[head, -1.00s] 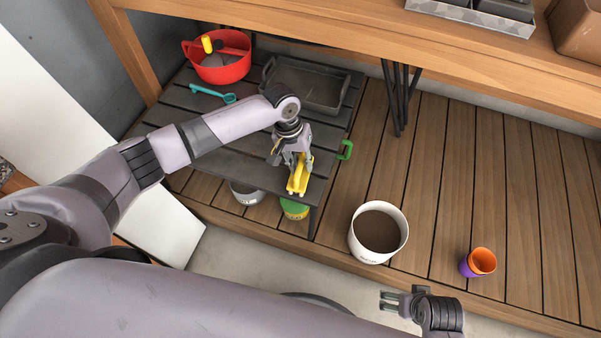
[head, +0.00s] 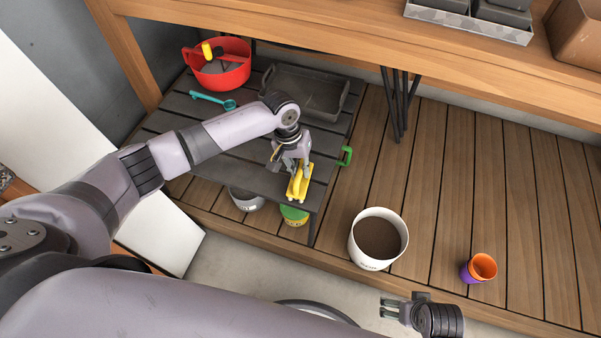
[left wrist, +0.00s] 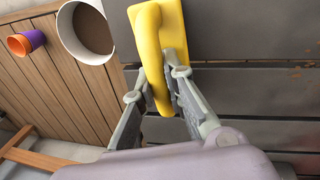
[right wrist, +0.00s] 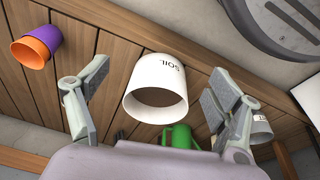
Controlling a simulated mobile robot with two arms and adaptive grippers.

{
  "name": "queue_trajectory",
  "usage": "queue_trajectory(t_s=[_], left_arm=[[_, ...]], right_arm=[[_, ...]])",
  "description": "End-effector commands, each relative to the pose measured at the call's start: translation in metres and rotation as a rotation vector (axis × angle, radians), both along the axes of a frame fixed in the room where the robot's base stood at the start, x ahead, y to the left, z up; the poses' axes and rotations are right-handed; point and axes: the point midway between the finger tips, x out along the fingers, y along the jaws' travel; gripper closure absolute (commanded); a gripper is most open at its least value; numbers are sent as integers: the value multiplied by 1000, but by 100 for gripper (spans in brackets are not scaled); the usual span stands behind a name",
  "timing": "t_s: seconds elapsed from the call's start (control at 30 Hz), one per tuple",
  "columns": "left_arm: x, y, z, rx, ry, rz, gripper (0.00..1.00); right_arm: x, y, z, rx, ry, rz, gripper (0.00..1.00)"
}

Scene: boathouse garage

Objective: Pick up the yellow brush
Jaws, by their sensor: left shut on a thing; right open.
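The yellow brush (head: 298,182) is at the front right of the low dark slatted table (head: 255,182). My left gripper (head: 291,160) is shut on it from above. In the left wrist view the brush (left wrist: 153,50) shows its yellow loop handle between the two fingers of my left gripper (left wrist: 163,92). The brush's underside is hidden, so I cannot tell whether it still touches the table. My right gripper (head: 388,307) is open and empty at the bottom right of the head view. In the right wrist view its fingers (right wrist: 150,95) are spread wide.
A white soil pot (head: 360,245) and orange and purple cups (head: 482,267) stand on the wooden deck. A red bowl (head: 225,75), teal scoop (head: 210,99) and grey tray (head: 305,92) are on the dark table. A wooden bench (head: 330,33) overhangs behind.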

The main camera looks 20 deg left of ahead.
Motion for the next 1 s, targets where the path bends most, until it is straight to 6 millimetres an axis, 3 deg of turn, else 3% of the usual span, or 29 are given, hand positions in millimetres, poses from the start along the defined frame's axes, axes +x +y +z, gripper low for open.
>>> queue_trajectory(t_s=[0.17, 0.5, 0.7, 1.0], left_arm=[[1, 0, 11, -1, -2, 0, 100], [1, 0, 66, -3, -3, 1, 100], [1, 0, 92, -2, -2, 0, 100], [1, 0, 100, -1, 0, 1, 100]], right_arm=[[1, 0, -3, 1, -7, 0, 15], [-19, -3, -56, -4, 36, 5, 15], [-30, -4, -78, -5, 46, 8, 15], [-35, -4, -86, -5, 50, 9, 15]])
